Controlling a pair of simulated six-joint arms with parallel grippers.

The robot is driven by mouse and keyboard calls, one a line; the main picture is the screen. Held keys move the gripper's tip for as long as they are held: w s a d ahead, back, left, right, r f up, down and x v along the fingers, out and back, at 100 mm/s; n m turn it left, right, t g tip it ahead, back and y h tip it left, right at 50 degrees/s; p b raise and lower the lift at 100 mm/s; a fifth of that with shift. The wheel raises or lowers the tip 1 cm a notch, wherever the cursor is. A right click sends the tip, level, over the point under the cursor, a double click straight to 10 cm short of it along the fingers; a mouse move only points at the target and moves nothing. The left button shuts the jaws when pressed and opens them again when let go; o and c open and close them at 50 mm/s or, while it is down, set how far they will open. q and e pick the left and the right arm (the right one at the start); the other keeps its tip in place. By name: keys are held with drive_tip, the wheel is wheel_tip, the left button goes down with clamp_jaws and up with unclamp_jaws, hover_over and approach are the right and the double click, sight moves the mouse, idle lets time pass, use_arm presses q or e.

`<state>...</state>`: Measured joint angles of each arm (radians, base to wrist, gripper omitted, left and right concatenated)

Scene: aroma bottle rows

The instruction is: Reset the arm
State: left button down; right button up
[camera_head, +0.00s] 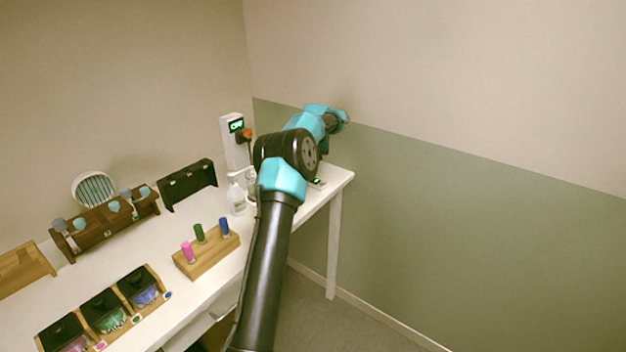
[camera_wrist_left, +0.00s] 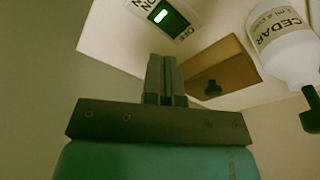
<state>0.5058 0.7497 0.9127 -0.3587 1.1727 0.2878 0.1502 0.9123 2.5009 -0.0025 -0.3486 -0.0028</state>
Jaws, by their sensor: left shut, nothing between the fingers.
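My left arm rises from the bottom centre of the head view and reaches toward the back wall, over the right end of the white table (camera_head: 190,240). Its gripper end (camera_head: 343,119) is small there and its fingers are hard to make out. In the left wrist view the gripper (camera_wrist_left: 165,62) is shut and empty, its two dark fingers side by side. A switch panel (camera_wrist_left: 168,18) with ON and OFF marks and a green light lies beyond the fingertips. A small panel with green (camera_head: 318,183) lies at the table's right end. My right gripper is not in view.
A white bottle labelled CEDAR (camera_wrist_left: 283,40) and a brown block (camera_wrist_left: 220,73) are near the fingers. A wooden stand (camera_head: 207,256) holds coloured vials. Dark bins (camera_head: 104,309) line the front edge. A pump bottle (camera_head: 236,198) and a white post (camera_head: 232,150) stand behind.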

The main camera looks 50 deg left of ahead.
use_arm(q)
drive_tip(key=shift+f, duration=0.1)
idle(0.3)
drive_tip(key=w+d+f+m+h, duration=0.3)
drive_tip(key=d+f, duration=1.6)
drive_tip(key=d, duration=0.1)
drive_tip(key=s+d+f+m+h, duration=0.1)
drive_tip(key=s+d+f, duration=0.35)
drive_tip(key=d, duration=0.35)
drive_tip(key=s+d+f+m, duration=0.1)
drive_tip(key=s+d+f, duration=0.2)
drive_tip(key=d+f, duration=0.3)
drive_tip(key=s+d+f, duration=0.1)
drive_tip(key=s+d, duration=0.7)
drive_tip(key=s, duration=0.4)
drive_tip(key=s+d+f+m+h, duration=0.1)
drive_tip(key=s+d, duration=0.7)
drive_tip(key=s, duration=0.4)
drive_tip(key=shift+d+f+m+g, duration=0.25)
drive_tip(key=shift+f+m+g, duration=0.05)
drive_tip(key=shift+f, duration=0.1)
